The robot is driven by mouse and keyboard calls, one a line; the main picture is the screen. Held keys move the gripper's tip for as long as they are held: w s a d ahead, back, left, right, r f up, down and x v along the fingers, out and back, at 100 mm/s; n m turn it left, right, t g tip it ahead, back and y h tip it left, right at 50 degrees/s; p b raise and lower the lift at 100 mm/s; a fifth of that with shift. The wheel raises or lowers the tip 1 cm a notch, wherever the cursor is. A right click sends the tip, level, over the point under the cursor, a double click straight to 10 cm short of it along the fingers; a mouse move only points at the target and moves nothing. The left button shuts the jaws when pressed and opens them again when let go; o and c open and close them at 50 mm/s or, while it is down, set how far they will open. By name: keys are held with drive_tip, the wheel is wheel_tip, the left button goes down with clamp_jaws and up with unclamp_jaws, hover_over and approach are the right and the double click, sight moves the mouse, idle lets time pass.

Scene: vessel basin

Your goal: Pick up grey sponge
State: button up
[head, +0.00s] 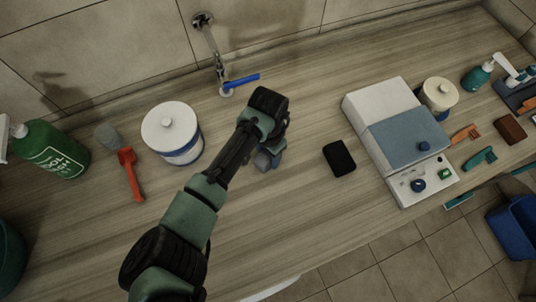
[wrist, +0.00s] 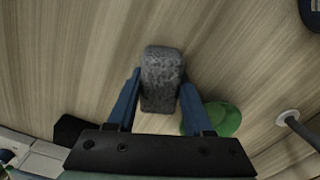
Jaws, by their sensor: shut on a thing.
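The grey sponge (wrist: 162,75) is a speckled block in the wrist view, lying lengthwise between the two blue fingers of my gripper (wrist: 160,100). The fingers are shut on its sides, and its far end sticks out past them. In the head view my gripper (head: 268,158) points down over the middle of the wooden counter, just left of the black block. A bit of the grey sponge (head: 261,161) shows there, mostly hidden by the gripper. I cannot tell whether it touches the counter.
A black block (head: 339,158) and a white-and-blue machine (head: 402,138) stand to the right. A lidded white jar (head: 172,132) and a red brush (head: 130,173) are left. A tap (head: 216,60) is behind. A green round thing (wrist: 226,118) is close beside the right finger.

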drive_tip(key=shift+r, duration=0.1)
clamp_jaws()
wheel_tip(320, 180, up, 10)
drive_tip(key=shift+f+b, duration=0.1)
drive_tip(key=shift+b, duration=0.5)
